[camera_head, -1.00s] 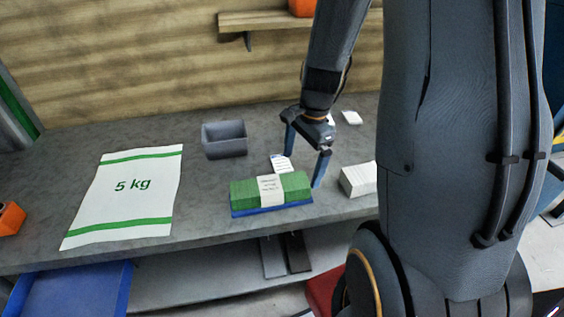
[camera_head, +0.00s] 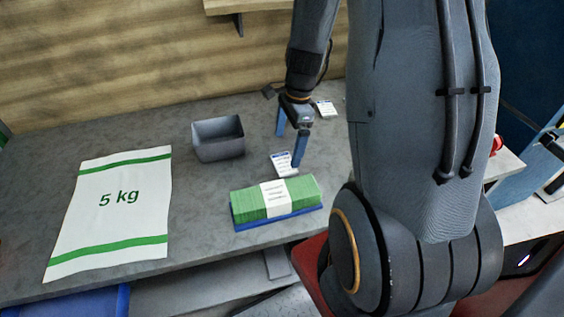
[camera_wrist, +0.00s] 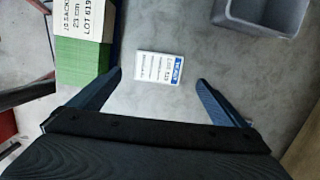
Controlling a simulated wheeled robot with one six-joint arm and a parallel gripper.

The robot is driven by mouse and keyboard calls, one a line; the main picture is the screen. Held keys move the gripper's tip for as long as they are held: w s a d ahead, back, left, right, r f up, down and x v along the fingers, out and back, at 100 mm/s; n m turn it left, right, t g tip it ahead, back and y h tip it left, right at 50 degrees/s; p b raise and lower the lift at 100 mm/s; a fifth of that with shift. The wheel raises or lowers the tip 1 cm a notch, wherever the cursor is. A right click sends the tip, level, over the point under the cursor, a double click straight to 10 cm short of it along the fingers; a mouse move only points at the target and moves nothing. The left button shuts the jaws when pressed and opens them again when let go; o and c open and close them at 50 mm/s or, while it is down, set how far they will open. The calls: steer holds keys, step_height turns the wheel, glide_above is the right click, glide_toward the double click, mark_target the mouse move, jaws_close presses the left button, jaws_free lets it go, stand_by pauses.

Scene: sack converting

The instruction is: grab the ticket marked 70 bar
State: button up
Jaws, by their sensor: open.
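A small white ticket (camera_head: 284,165) with a blue band lies flat on the grey table, behind the green bundle. In the wrist view this ticket (camera_wrist: 160,67) lies between and just beyond my fingertips, its print too small to read surely. A second white ticket (camera_head: 325,108) lies farther back, right of my wrist; its marking is unreadable. I cannot tell which one says 70 bar. My gripper (camera_head: 289,149) is open and empty, pointing down by the nearer ticket, with one finger overlapping its edge in the head view. Whether it touches is unclear.
A banded green bundle (camera_head: 262,201) sits on a blue base near the front edge. A grey open bin (camera_head: 218,139) stands behind left. A white 5 kg sack (camera_head: 112,212) lies flat at left. Bare table lies between sack and bin.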

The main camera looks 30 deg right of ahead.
mark_target(284, 163)
step_height(284, 163, down, 2)
steer(key=shift+s+a+f, duration=0.1)
steer(key=shift+a+f+p, duration=0.2)
steer(key=shift+f+p, duration=0.15)
steer(key=shift+f, duration=0.65)
steer(key=shift+a+f+p, duration=0.2)
steer(key=shift+f+p, duration=0.15)
steer(key=shift+f, duration=0.65)
steer(key=c, duration=1.1)
steer(key=shift+c, duration=0.2)
steer(key=shift+r, duration=0.15)
